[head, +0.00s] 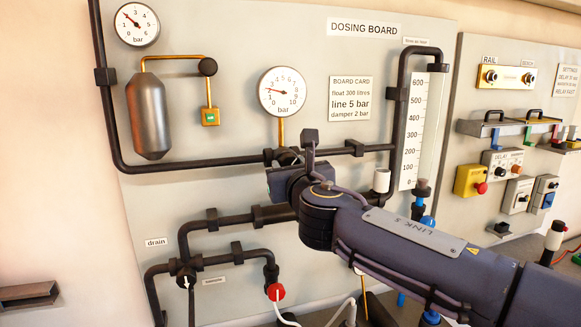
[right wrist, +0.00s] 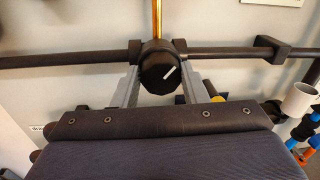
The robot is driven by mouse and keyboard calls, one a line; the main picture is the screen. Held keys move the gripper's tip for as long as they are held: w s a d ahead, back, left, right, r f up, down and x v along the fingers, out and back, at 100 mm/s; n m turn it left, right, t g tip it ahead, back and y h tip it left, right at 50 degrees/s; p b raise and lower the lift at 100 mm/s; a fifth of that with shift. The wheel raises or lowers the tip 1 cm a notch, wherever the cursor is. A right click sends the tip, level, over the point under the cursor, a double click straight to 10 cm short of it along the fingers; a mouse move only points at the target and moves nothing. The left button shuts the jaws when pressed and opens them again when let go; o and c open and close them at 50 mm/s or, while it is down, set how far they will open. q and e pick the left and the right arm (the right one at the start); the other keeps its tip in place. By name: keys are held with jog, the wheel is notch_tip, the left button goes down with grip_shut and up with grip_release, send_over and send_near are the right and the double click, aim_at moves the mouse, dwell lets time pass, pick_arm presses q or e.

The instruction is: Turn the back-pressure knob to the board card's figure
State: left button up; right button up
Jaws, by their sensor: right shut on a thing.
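The back-pressure knob (right wrist: 157,72) is black and round, with a white line slanting to the upper right in the right wrist view. It sits on the dark pipe below a brass stem. My right gripper (right wrist: 160,82) is shut on it, one grey finger at each side. In the head view the knob is mostly hidden behind my right gripper (head: 287,160). The line gauge (head: 282,92) above has a red needle pointing left, between about 2 and 3 bar. The board card (head: 351,98) reads float 300 litres, line 5 bar, damper 2 bar. My left gripper is out of view.
A grey damper vessel (head: 149,115) and its gauge (head: 137,24) are at the upper left. A tall scaled level tube (head: 414,130) stands right of the card. A red-capped drain fitting (head: 275,292) is below. A panel with switch boxes (head: 470,180) is at the right.

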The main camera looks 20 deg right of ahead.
jog(key=shift+m, duration=0.3)
jog(key=shift+d+f+m+y+b, duration=0.15)
jog(key=shift+m+y+b, duration=0.4)
jog(key=shift+m+b, duration=3.7)
jog(key=shift+f+m+y+b, duration=0.1)
jog(key=shift+m+y+b, duration=0.95)
jog(key=shift+m, duration=5.75)
jog(key=shift+d+f+m+b, duration=0.15)
jog(key=shift+m+b, duration=3.25)
jog(key=shift+m, duration=2.15)
jog(key=shift+a, duration=0.1)
jog(key=o, duration=1)
jog(key=shift+r, duration=0.1)
jog(key=shift+c, duration=0.2)
